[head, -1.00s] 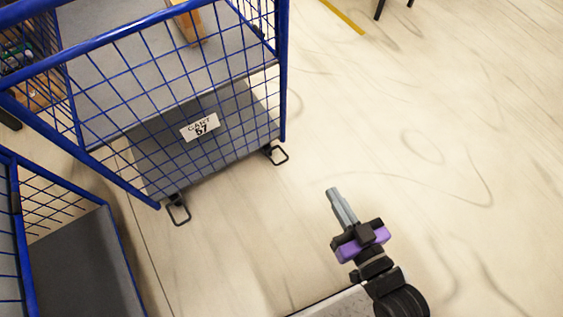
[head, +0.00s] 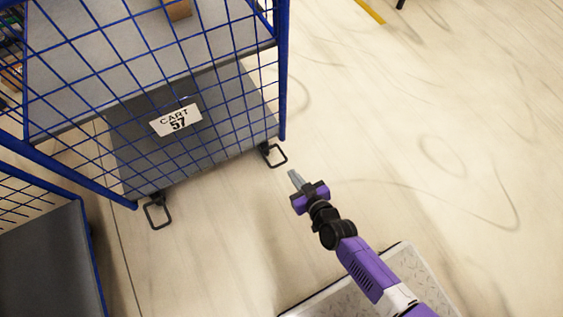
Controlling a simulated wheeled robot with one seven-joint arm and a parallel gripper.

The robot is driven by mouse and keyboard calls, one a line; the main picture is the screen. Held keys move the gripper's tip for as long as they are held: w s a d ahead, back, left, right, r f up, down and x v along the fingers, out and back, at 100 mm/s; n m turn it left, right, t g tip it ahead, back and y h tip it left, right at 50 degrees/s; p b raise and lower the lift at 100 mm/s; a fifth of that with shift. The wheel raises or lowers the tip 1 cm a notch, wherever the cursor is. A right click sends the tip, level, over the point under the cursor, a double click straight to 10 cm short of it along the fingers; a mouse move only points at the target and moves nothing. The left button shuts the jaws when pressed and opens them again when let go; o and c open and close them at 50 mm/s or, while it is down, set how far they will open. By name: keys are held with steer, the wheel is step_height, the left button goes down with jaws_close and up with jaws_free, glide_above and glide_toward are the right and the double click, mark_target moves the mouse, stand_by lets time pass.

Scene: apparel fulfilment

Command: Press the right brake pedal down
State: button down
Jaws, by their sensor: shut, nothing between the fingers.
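The blue mesh cart (head: 284,80) with the sign "CART 57" (head: 176,119) stands at the upper left in the head view. Its right brake pedal (head: 277,155), a dark wire loop, sticks out at the foot of the right corner post. The left brake pedal (head: 157,214), a similar loop, sticks out at the left corner. My gripper (head: 293,175) is shut and empty. Its tips are just to the lower right of the right pedal in the picture, with a small gap seen between them. The height of the tips above the floor is hard to tell.
A second blue cart (head: 90,240) stands at the lower left. A cardboard box (head: 178,10) sits on the upper shelf of cart 57. The pale floor (head: 430,130) to the right is clear, with a yellow line (head: 369,11) at the top.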

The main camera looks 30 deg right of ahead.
stand_by(0.3)
steer(key=w+f+b, duration=0.8)
stand_by(0.4)
steer(key=shift+w+f+p, duration=0.1)
steer(key=shift+p, duration=0.25)
